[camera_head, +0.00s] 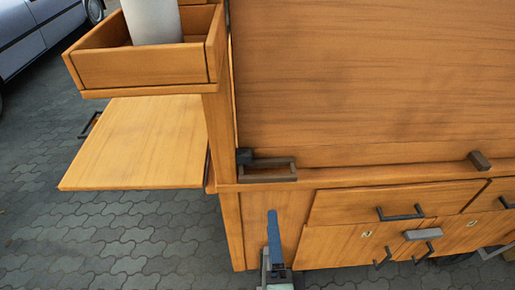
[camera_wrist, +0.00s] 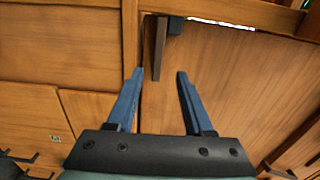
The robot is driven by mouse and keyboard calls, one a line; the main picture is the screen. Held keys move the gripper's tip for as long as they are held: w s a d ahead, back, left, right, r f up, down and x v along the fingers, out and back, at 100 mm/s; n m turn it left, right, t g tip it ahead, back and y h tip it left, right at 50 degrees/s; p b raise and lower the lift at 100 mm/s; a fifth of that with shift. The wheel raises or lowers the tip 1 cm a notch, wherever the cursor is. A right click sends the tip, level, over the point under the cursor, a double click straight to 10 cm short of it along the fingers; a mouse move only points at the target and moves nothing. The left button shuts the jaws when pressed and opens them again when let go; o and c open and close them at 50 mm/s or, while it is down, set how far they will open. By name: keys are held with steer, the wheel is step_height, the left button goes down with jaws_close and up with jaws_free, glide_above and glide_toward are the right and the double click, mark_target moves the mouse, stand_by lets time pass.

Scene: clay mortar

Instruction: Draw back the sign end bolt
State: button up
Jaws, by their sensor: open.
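A dark bolt (camera_head: 268,171) with a looped handle and a small block sits at the lower left corner of the large upright wooden panel (camera_head: 370,80). A dark block (camera_head: 480,161) sits further right on the same ledge. No marking shows which is the sign end. My gripper (camera_head: 274,214) is below the left bolt, in front of the cabinet, its fingers seen edge-on. In the wrist view my gripper (camera_wrist: 160,73) is open and empty. A dark bar (camera_wrist: 159,48) with a dark block (camera_wrist: 176,25) lies just beyond the fingertips, apparently the left bolt's handle.
A wooden tray (camera_head: 140,67) holding a white cylinder (camera_head: 152,20) juts out at upper left, above a flat side shelf (camera_head: 140,145). Drawers with dark handles (camera_head: 400,213) are at lower right. Paving (camera_head: 110,240) is clear at lower left; a car (camera_head: 40,30) stands behind.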

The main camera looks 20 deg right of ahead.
mark_target(269, 181)
steer(key=b+x, duration=0.1)
steer(key=x, duration=1.1)
steer(key=shift+w+d+f, duration=0.1)
steer(key=shift+w, duration=0.25)
jaws_close()
stand_by(1.1)
